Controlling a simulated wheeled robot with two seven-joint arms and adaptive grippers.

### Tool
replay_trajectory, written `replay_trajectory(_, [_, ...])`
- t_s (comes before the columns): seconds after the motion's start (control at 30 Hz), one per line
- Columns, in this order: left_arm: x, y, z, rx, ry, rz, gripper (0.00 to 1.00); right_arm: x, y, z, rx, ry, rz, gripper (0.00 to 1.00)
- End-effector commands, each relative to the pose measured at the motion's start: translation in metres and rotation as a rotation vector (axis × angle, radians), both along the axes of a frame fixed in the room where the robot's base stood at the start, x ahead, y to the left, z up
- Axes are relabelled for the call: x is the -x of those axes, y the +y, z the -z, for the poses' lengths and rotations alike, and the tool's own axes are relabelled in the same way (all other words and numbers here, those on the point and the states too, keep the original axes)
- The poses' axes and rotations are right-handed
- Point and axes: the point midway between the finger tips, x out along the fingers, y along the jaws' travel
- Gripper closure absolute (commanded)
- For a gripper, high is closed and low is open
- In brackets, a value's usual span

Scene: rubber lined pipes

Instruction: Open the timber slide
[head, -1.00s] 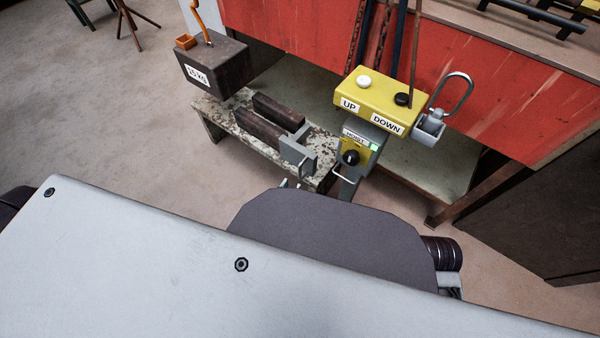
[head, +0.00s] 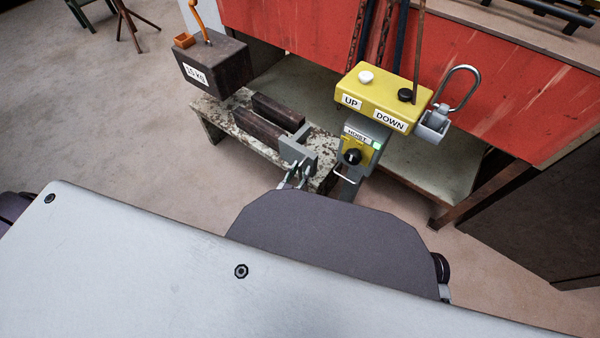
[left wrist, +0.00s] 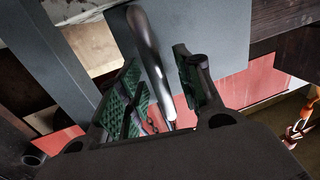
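The timber slide appears to be the grey metal piece (head: 298,150) at the near end of two dark timbers (head: 265,122) on a worn bench. In the left wrist view its grey plate (left wrist: 205,40) fills the background, with a curved silver handle (left wrist: 150,50) in front. My left gripper (head: 293,178) is just before the slide, mostly hidden by my own body. In the left wrist view its green-padded fingers (left wrist: 160,95) are apart, one on each side of the handle. A gap shows at the right finger; contact at the left one is unclear. My right gripper is not in view.
A yellow UP/DOWN box (head: 385,98) and a HOIST box (head: 357,150) stand close to the right of the slide.

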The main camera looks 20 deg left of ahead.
Motion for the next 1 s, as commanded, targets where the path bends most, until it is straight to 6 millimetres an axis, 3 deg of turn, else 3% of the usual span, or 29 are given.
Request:
replay_trajectory(0.17, [0.0,0.0,0.0,0.0,0.0,0.0,0.65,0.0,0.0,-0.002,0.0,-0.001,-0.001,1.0])
replay_trajectory(0.47, [0.0,0.0,0.0,0.0,0.0,0.0,1.0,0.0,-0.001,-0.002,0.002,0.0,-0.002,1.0])
replay_trajectory(0.83, [0.0,0.001,0.0,-0.001,0.0,0.0,1.0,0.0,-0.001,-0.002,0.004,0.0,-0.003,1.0])
replay_trajectory(1.0, [-0.004,0.011,0.0,-0.003,0.0,-0.001,1.0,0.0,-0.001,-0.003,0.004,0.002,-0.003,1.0])
